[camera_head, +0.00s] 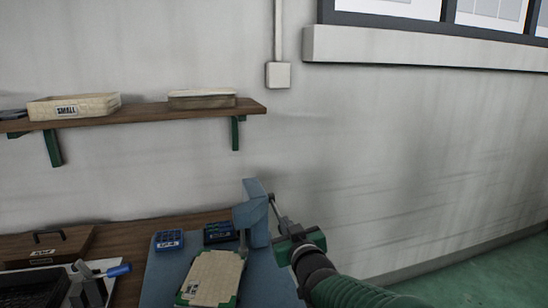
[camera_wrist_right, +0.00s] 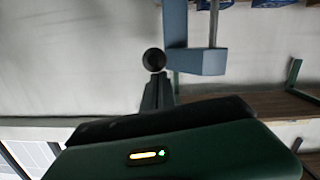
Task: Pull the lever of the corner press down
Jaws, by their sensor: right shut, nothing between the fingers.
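The corner press (camera_head: 254,219) is a blue-grey upright body at the back right corner of the bench, against the wall. In the right wrist view its body (camera_wrist_right: 208,62) is at the top, right of centre. A dark round knob (camera_wrist_right: 153,61), apparently the end of the press lever, shows just beyond my fingertips. My right gripper (camera_head: 279,212) is right beside the press. In the wrist view its fingers (camera_wrist_right: 157,80) are closed together and empty, in line with the knob; I cannot tell whether they touch it. My left gripper is not in view.
A blue mat (camera_head: 158,278) holds a beige panel with green corners (camera_head: 213,278) and two small blue bins (camera_head: 169,240). A wooden box (camera_head: 48,245) and a blue-handled tool (camera_head: 118,270) lie left. A wall shelf (camera_head: 150,112) hangs above. Right of the press is open space.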

